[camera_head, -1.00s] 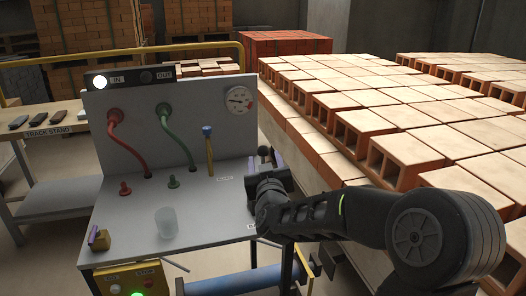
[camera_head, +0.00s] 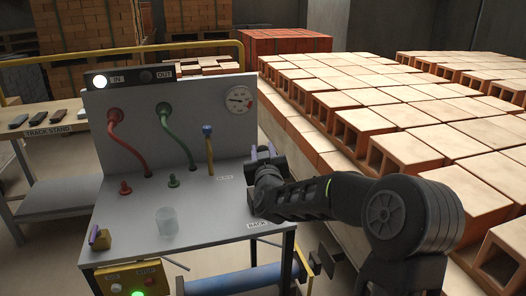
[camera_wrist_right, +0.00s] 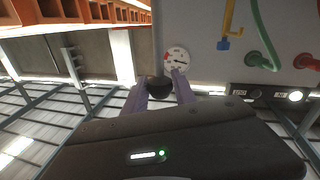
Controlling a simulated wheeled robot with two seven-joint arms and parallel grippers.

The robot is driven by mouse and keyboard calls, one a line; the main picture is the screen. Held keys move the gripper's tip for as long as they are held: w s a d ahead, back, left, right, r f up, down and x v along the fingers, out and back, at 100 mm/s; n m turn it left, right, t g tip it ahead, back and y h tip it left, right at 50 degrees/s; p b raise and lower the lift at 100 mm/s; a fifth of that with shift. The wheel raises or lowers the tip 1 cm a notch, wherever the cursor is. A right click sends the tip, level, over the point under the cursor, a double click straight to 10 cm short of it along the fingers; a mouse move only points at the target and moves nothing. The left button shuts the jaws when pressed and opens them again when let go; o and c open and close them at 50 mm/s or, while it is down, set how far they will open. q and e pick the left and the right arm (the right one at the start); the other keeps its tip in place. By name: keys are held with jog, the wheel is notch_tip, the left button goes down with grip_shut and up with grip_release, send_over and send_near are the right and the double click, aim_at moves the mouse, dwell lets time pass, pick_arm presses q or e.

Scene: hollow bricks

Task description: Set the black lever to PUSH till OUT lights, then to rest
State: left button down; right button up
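The black lever's round knob (camera_wrist_right: 157,88) shows in the right wrist view between the two purple fingers of my right gripper (camera_wrist_right: 160,92). The fingers stand apart on either side of it; I cannot tell whether they touch it. In the head view my right gripper (camera_head: 262,154) is at the right rear edge of the grey bench (camera_head: 215,222) and hides the lever. The IN lamp (camera_head: 100,82) is lit white; the OUT lamp (camera_head: 146,77) is dark. A BACK label (camera_head: 257,224) shows at the bench's front right. My left gripper is out of view.
The bench holds a clear cup (camera_head: 167,221), a red hose (camera_head: 128,148), a green hose (camera_head: 180,140) and a blue-topped yellow lever (camera_head: 209,150). A dial gauge (camera_head: 239,99) is on the back panel. Stacked hollow bricks (camera_head: 400,120) stand close on the right.

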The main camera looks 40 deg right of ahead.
grip_shut()
dwell(0.9)
